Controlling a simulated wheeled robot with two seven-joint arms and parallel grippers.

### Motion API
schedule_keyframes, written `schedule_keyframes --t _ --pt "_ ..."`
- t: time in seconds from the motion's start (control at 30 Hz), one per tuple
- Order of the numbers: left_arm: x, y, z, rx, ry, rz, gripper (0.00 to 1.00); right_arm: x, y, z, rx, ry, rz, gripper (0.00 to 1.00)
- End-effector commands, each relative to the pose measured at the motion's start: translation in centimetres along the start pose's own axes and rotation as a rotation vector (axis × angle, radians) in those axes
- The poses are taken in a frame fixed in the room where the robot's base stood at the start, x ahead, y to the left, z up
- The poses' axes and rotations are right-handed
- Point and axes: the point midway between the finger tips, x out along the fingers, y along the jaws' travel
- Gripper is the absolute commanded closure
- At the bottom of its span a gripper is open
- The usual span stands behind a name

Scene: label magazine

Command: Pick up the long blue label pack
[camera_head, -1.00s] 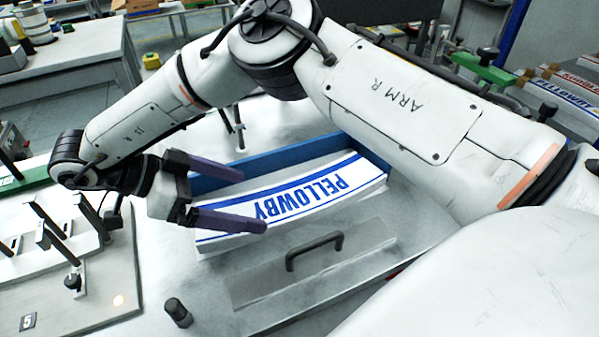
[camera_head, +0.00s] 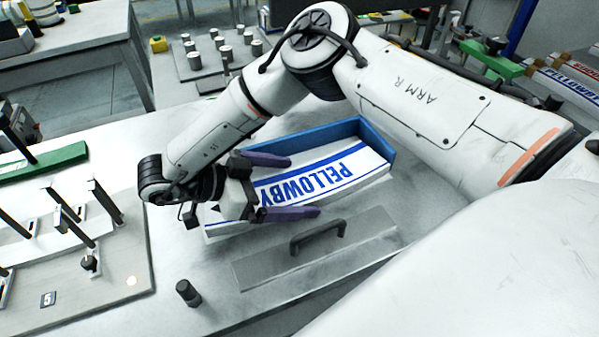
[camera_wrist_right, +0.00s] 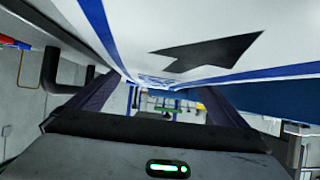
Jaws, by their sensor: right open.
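The long label pack (camera_head: 345,172), white with blue stripes and blue "PELLOWBY" lettering, lies in the blue-walled tray (camera_head: 377,141) in the head view. My right gripper (camera_head: 304,187) is open over the pack's left part. One purple finger lies toward its far long edge, the other toward its near long edge. In the right wrist view, the pack's white face (camera_wrist_right: 200,25) with a black arrow fills the top, with the two fingers below it. No contact can be made out. My left gripper is not in view.
A metal plate with a black handle (camera_head: 318,236) lies just in front of the pack. A dark knob (camera_head: 188,292) stands on the table nearby. A fixture board with upright posts (camera_head: 102,200) is at left. Several grey cylinders (camera_head: 224,52) stand behind.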

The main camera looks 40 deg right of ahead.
Motion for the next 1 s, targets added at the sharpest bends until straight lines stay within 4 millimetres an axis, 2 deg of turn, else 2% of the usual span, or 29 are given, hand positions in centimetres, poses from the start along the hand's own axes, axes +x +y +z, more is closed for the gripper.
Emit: schedule_keyframes --t 0.1,0.3,0.6,0.7,1.0 --pt "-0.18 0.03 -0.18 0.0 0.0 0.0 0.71 0.67 0.03 -0.04 0.0 0.001 0.0 0.03" --pt "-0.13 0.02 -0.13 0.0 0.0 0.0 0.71 0.72 0.03 0.04 0.0 0.0 0.0 0.03" --pt "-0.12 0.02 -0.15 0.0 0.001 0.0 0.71 0.68 0.02 0.04 -0.001 0.0 0.0 0.53" --pt "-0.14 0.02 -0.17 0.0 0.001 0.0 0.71 0.62 -0.03 -0.1 0.001 0.003 0.0 0.67" --pt "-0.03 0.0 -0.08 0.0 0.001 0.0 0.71 0.28 -0.06 -0.69 0.002 0.001 -0.001 0.67"
